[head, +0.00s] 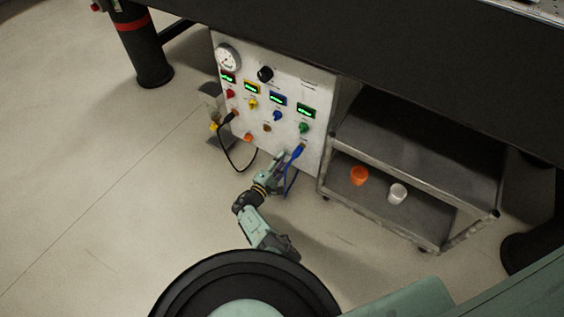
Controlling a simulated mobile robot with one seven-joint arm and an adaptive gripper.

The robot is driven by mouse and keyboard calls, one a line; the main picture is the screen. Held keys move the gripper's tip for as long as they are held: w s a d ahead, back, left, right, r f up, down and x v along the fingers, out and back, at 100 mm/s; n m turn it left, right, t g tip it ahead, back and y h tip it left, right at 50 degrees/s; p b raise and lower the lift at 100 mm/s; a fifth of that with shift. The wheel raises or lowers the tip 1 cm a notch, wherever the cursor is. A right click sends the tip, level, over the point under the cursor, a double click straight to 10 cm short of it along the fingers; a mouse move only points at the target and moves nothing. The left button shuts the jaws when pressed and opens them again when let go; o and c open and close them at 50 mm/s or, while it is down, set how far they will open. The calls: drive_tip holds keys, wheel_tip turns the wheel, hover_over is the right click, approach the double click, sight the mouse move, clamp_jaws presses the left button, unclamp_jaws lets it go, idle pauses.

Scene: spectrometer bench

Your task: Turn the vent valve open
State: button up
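A pale instrument panel (290,85) stands under the dark bench in the head view. A round gauge (228,58) is at its upper left, with a black knob (265,74) to the gauge's right. I cannot tell which fitting is the vent valve; labels are too small to read. Small red (230,93), yellow (253,104), blue (277,116) and green (304,127) knobs sit below lit displays. My gripper (279,161) is low in front of the panel, close to a blue plug (297,152). Whether it touches the plug, or is open or shut, is unclear.
A black cable (238,163) loops from the panel's left side to its lower edge. A grey shelf cart (410,150) stands to the right, with an orange cup (359,175) and a white cup (397,193).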

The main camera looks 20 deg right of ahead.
drive_tip(key=shift+o, duration=0.9)
